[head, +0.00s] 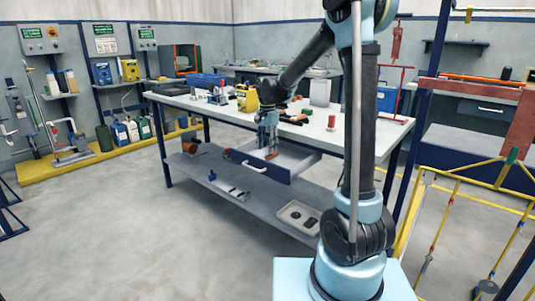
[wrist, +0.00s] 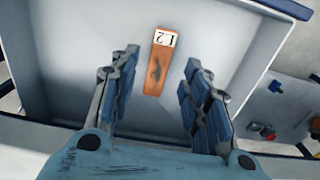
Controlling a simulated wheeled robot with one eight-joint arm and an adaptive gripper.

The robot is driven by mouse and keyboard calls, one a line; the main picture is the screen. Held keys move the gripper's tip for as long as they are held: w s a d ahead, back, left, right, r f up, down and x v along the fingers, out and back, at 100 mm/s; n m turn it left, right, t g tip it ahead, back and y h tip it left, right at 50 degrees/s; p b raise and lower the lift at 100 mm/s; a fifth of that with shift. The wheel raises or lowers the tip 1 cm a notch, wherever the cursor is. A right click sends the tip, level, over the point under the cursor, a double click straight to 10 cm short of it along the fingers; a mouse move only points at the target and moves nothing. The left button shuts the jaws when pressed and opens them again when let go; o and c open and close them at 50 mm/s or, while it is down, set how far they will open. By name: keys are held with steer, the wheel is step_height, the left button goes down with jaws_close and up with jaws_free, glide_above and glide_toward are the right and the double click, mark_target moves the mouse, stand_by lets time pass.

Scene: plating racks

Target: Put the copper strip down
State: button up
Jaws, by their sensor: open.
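The copper strip (wrist: 157,72) is a flat orange-brown piece with a dark mark and a white label reading "L2" at its far end. In the wrist view it lies on the pale floor of an open drawer (wrist: 85,85). My gripper (wrist: 158,78) is open, with one finger on each side of the strip and visible gaps to both. In the head view my gripper (head: 268,140) points down over the drawer (head: 262,169), which has a blue front and a white handle. The strip shows there only as a small orange patch (head: 271,156) below the fingers.
The drawer is pulled out under a white-topped workbench (head: 190,101) carrying tools and a yellow box (head: 247,99). A lower grey shelf (head: 205,172) holds small parts and a grey tray (head: 298,216). A yellow rail frame (head: 470,195) stands at the right. Floor on the left is clear.

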mark_target(267, 157)
step_height(267, 157, up, 8)
steer(key=f, duration=0.1)
steer(key=s+d+r+n, duration=0.2)
steer(key=s+d, duration=0.7)
steer(key=d, duration=0.1)
steer(key=s+d+f+n, duration=0.2)
steer(key=s+d+f, duration=0.2)
steer(key=s, duration=0.4)
steer(key=s+d+f+n+t, duration=0.1)
steer(key=s+d+f+n, duration=0.1)
steer(key=s+d+f, duration=0.3)
steer(key=s+d+f+n+t, duration=0.1)
steer(key=s+d+f, duration=0.3)
steer(key=s, duration=0.7)
step_height(267, 157, down, 2)
steer(key=shift+s+d+f+n, duration=0.1)
steer(key=shift+s+d+n, duration=0.2)
steer(key=shift+d+n, duration=0.1)
steer(key=shift+w+f, duration=0.15)
steer(key=shift+w, duration=0.25)
